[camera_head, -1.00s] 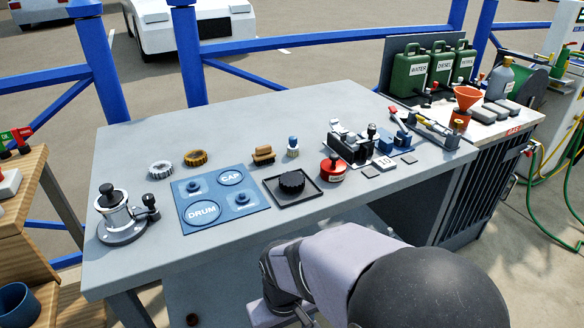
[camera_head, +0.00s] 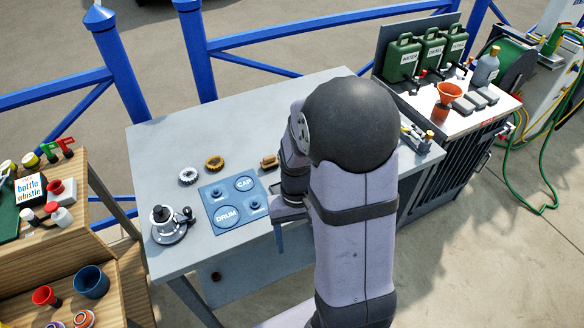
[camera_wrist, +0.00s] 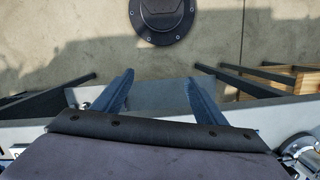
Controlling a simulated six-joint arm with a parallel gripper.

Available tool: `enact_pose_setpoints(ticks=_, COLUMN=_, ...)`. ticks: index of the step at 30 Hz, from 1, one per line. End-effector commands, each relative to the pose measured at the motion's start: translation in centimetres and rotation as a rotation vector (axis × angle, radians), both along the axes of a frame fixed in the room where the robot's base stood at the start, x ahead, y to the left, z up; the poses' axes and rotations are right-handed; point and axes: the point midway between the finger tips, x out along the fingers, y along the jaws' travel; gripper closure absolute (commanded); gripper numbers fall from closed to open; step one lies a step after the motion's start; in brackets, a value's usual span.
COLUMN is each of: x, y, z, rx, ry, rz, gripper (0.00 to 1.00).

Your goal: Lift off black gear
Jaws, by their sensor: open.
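No piece is clearly the black gear in the current frames. The dark toothed round piece in a square black tray, seen in the earlier head view, is now hidden behind my arm. The winch (camera_head: 168,224), silver with a black top and a side handle, stands at the bench's left; part of it also shows at the lower right of the wrist view (camera_wrist: 299,150). A silver-grey gear ring (camera_head: 188,176) and a bronze gear ring (camera_head: 214,163) lie behind the blue mat. My gripper (camera_wrist: 160,76) is open and empty, by the bench's front edge.
The blue mat (camera_head: 229,218) marked DRUM and CAP holds small blue parts. The grey bench (camera_head: 180,262) has free room along its front left. A brown block (camera_head: 269,161) lies behind the mat. A wooden shelf (camera_head: 50,257) with cups stands left.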

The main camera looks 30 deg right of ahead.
Motion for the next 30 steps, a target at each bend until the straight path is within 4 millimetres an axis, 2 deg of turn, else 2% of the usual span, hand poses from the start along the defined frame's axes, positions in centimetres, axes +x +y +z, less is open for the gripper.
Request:
enact_pose_setpoints(ticks=1, x=1.1, y=-0.6, z=2.9, rx=0.000, ry=-0.004, rz=-0.004, gripper=0.34)
enact_pose_setpoints(ticks=5, x=4.8, y=-2.3, z=6.1, rx=0.000, ry=-0.033, rz=0.018, gripper=0.34)
enact_pose_setpoints(ticks=6, x=6.6, y=-3.1, z=7.0, rx=0.000, ry=-0.051, rz=0.046, gripper=0.34)
enact_pose_setpoints(ticks=9, x=10.8, y=-4.3, z=6.9, rx=-0.007, ry=-0.111, rz=0.149, gripper=0.34)
enact_pose_setpoints(ticks=12, x=14.4, y=-5.3, z=9.3, rx=-0.022, ry=-0.181, rz=0.279, gripper=0.34)
enact_pose_setpoints(ticks=13, x=14.9, y=-5.4, z=9.8, rx=-0.024, ry=-0.190, rz=0.319, gripper=0.34)
enact_pose_setpoints(ticks=21, x=14.5, y=-5.3, z=10.2, rx=0.007, ry=-0.168, rz=0.552, gripper=0.34)
enact_pose_setpoints(ticks=30, x=14.4, y=-5.2, z=9.6, rx=0.012, ry=-0.164, rz=0.589, gripper=0.34)
